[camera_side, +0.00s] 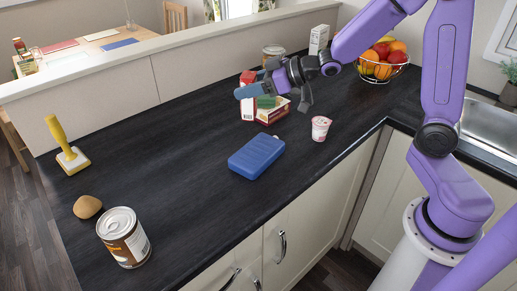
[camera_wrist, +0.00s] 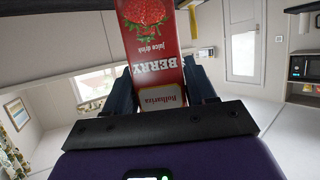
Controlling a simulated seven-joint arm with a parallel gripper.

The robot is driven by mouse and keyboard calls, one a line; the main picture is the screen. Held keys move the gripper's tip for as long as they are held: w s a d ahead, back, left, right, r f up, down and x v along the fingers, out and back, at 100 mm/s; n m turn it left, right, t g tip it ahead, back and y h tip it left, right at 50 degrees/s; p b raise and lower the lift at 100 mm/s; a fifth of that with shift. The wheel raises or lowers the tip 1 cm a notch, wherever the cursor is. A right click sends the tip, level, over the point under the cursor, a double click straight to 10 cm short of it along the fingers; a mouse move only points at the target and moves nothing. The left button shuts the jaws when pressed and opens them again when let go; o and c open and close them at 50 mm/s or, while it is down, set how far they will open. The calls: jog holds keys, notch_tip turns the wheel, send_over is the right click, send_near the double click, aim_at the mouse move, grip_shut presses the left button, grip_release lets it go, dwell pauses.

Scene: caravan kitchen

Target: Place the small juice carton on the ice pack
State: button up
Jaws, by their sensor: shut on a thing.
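The small juice carton (camera_side: 248,110), red and white, is upright between the fingers of my gripper (camera_side: 258,90), at the back middle of the counter. In the wrist view the carton (camera_wrist: 158,55), with a berry picture and lettering, stands between the two dark fingers of my gripper (camera_wrist: 160,92), which is shut on it. One finger crosses the carton's middle in the side view. I cannot tell whether its base touches the counter. The blue ice pack (camera_side: 257,156) lies flat on the counter, nearer the front edge, with nothing on it.
A red and cream box (camera_side: 273,110) and a green item (camera_side: 266,101) are close beside the carton. A yogurt cup (camera_side: 320,128) stands right of the ice pack. A fruit basket (camera_side: 382,65) is behind.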

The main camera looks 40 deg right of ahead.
jog(key=shift+n+g+y, duration=0.6)
jog(key=shift+n+y, duration=0.1)
jog(key=shift+n, duration=0.1)
jog(key=shift+s+f, duration=0.55)
jog(key=shift+f, duration=0.95)
jog(key=shift+s+f, duration=0.5)
jog(key=shift+f, duration=1.05)
jog(key=shift+s+f, duration=0.55)
jog(key=shift+f, duration=0.95)
jog(key=shift+f, duration=0.15)
jog(key=o, duration=1.2)
